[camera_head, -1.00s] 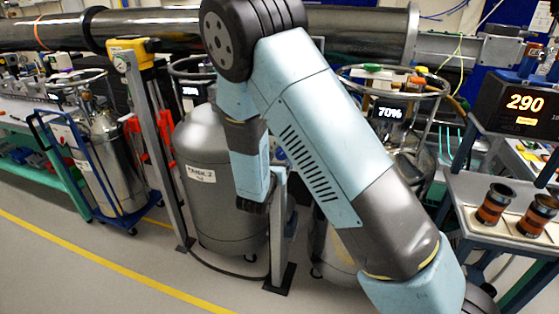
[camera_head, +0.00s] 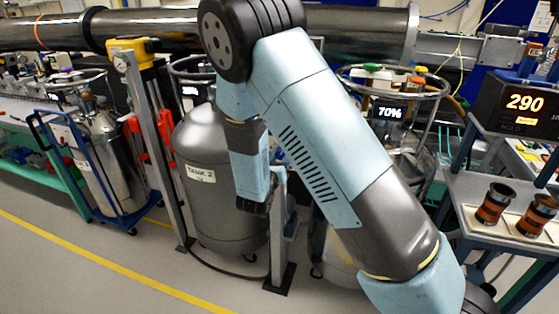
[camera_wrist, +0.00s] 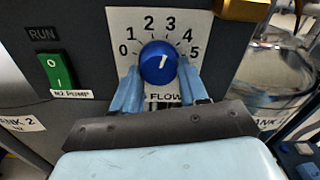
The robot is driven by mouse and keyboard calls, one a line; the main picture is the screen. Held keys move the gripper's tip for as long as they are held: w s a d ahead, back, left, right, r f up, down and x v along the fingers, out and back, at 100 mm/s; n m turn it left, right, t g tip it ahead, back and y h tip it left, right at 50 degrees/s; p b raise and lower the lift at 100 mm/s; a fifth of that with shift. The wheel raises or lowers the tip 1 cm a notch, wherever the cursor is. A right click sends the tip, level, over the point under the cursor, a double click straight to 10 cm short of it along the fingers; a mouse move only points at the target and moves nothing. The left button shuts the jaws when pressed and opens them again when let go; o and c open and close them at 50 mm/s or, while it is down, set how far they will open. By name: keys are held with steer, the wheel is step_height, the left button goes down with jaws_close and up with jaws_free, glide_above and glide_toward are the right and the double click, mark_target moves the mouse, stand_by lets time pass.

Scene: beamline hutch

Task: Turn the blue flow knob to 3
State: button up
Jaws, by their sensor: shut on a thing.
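The blue flow knob (camera_wrist: 158,63) sits on a white dial plate numbered 0 to 5 in the wrist view. The lower edge of the knob and part of the FLOW label are close to the fingers. In the head view my arm hides the knob and the gripper's fingertips.
A green rocker switch (camera_wrist: 55,70) labelled N2 PUMP is left of the dial. A brass-coloured part (camera_wrist: 243,9) juts out at upper right of it. In the head view a grey tank (camera_head: 205,200) stands behind my arm, and a shelf cart (camera_head: 480,190) at right.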

steer(key=shift+n, duration=0.3)
steer(key=o, duration=1.1)
steer(key=shift+c, duration=0.2)
steer(key=v, duration=1.3)
steer(key=shift+s+a, duration=0.15)
steer(key=shift+s, duration=0.2)
